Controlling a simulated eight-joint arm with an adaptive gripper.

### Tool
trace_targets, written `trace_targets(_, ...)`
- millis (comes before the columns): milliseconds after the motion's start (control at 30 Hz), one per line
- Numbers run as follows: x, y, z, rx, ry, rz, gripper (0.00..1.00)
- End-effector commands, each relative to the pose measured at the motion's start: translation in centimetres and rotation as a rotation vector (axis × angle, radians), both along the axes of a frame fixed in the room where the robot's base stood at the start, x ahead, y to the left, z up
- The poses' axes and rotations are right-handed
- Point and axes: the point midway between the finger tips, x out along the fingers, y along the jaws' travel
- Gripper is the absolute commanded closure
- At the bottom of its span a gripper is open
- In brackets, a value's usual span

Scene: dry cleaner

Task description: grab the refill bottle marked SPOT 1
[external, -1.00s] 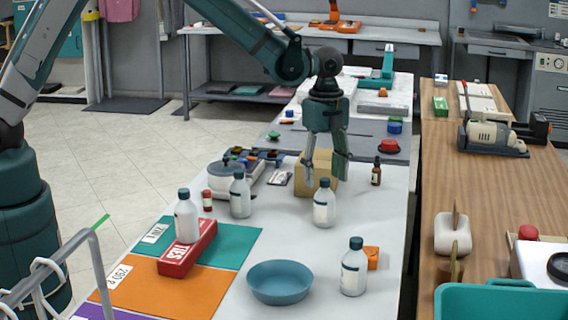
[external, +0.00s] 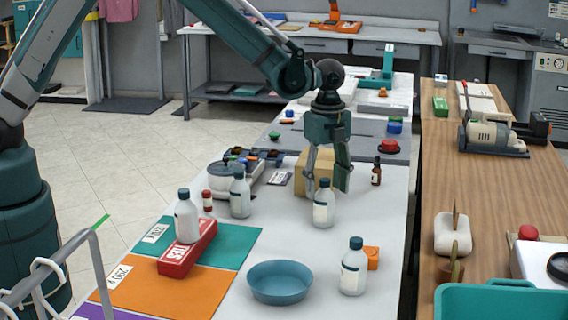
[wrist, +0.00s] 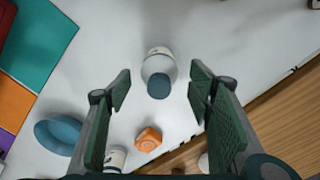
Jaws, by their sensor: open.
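Several white bottles with dark blue caps stand on the white table; I cannot read which is marked SPOT 1. One bottle (external: 323,208) stands upright under my gripper (external: 327,188). In the wrist view this bottle (wrist: 158,64) shows ahead between the fingers of my gripper (wrist: 161,88), which is open and empty. The fingertips are around cap height in the external view; contact is not visible. Other bottles are one on the red block (external: 187,218), one by the scale (external: 240,197) and one at the front right (external: 353,268).
A blue bowl (external: 280,282) and an orange block (external: 371,257) are nearer the front. A cardboard box (external: 301,182) stands just behind the bottle under my gripper. A small dark dropper bottle (external: 376,172) is to its right. The red block (external: 190,250) lies on coloured mats.

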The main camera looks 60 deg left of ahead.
Motion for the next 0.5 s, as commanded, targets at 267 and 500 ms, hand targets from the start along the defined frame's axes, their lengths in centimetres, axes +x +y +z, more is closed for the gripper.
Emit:
trace_targets(267,0.0,0.0,-0.1,0.000,0.000,0.000,0.48)
trace_targets(500,-0.1,0.2,-1.9,0.000,0.000,0.000,0.48)
